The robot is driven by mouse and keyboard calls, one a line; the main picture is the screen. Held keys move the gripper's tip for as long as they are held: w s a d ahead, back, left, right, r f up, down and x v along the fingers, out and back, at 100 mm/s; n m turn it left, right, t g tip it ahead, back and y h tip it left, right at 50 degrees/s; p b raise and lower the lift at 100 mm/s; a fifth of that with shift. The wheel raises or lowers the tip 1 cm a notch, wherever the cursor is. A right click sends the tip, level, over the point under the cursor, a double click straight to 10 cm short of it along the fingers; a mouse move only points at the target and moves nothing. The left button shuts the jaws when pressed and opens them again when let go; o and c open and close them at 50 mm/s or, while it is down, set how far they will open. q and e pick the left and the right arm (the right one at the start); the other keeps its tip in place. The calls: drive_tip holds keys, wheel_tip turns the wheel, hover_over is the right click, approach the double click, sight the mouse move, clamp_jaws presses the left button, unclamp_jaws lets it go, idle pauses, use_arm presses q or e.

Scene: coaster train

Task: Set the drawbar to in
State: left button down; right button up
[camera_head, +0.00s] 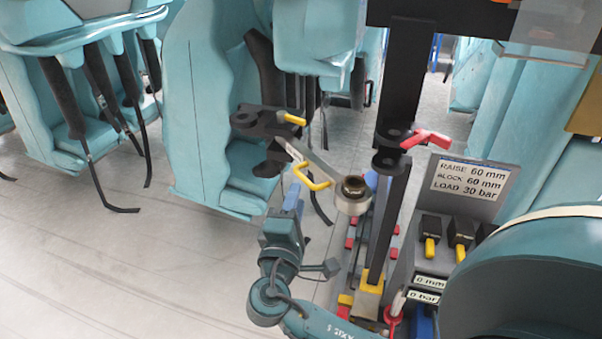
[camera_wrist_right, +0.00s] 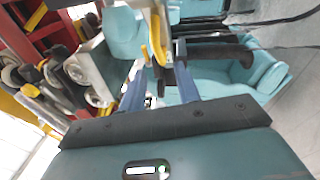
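The drawbar (camera_head: 318,165) is a grey bar running from a black bracket (camera_head: 262,122) down and right to a round metal eye (camera_head: 351,194). A yellow loop handle (camera_head: 312,178) stands on its side. My right gripper (camera_head: 291,198), with blue fingers, is just below and left of this handle. In the right wrist view the fingers (camera_wrist_right: 158,88) are spread with a gap between them. The yellow handle (camera_wrist_right: 157,42) shows beyond their tips, lined up with the gap; I cannot tell whether they touch. My left gripper is not in view.
A black post (camera_head: 393,205) with a red handle (camera_head: 426,138) stands right of the drawbar. A grey panel (camera_head: 465,205) with a sign and yellow-tipped levers (camera_head: 430,247) is further right. Teal coaster seats (camera_head: 205,110) stand behind. Open floor (camera_head: 100,265) lies at left.

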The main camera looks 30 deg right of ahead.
sight(302, 175)
drive_tip(key=p+x, duration=0.1)
drive_tip(key=x, duration=0.6)
drive_tip(key=shift+d, duration=0.1)
drive_tip(key=shift+c, duration=0.5)
clamp_jaws()
